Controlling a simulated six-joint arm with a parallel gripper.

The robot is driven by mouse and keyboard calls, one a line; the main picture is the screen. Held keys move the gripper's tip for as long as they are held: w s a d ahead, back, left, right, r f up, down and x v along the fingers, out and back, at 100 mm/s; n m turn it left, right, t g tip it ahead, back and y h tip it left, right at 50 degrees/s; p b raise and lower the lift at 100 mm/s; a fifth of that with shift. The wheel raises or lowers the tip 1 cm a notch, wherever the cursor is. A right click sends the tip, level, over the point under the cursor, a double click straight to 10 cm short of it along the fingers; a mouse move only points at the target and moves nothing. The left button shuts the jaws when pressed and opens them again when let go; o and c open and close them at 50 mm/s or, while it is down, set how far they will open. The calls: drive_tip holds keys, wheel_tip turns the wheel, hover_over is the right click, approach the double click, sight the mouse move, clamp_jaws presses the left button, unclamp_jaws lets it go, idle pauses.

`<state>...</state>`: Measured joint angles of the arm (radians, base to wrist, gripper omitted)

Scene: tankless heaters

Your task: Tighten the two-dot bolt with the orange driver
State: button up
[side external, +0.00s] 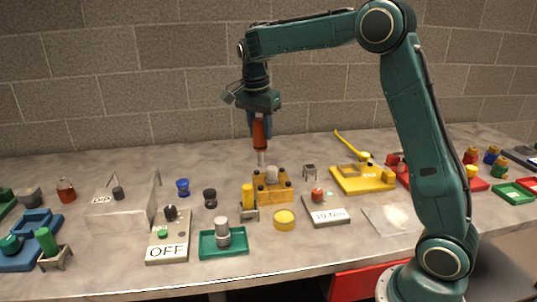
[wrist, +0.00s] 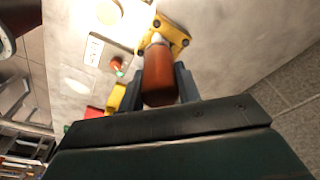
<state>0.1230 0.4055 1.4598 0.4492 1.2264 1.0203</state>
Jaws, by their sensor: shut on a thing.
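My gripper (side external: 260,121) is shut on the orange driver (side external: 259,134) and holds it upright, tip down. In the wrist view, the orange handle (wrist: 158,80) sits between my two fingers. The driver's silver shaft (side external: 261,158) points down at the back left part of the yellow block (side external: 273,189). I cannot tell whether the tip touches a bolt. The yellow block also shows in the wrist view (wrist: 177,37), partly hidden behind the driver. A grey rounded piece (side external: 272,174) stands on the block. Dot marks on the bolts are too small to make out.
A yellow-handled tool (side external: 248,197) stands in a holder just front-left of the block. A "10 Nm" box (side external: 327,212) with a red knob is at right, a green tray (side external: 223,241) in front, an "OFF" box (side external: 167,249) front left. A yellow fixture with a lever (side external: 362,178) stands further right.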

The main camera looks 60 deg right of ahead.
drive_tip(key=shift+d, duration=0.1)
drive_tip(key=d, duration=1.1)
drive_tip(key=shift+d+r, duration=0.2)
drive_tip(key=shift+r, duration=0.1)
drive_tip(key=shift+f, duration=0.2)
drive_tip(key=shift+f, duration=3)
drive_tip(key=shift+f, duration=0.65)
idle(0.8)
wheel_tip(320, 180, up, 7)
idle(1.4)
drive_tip(key=shift+r, duration=0.1)
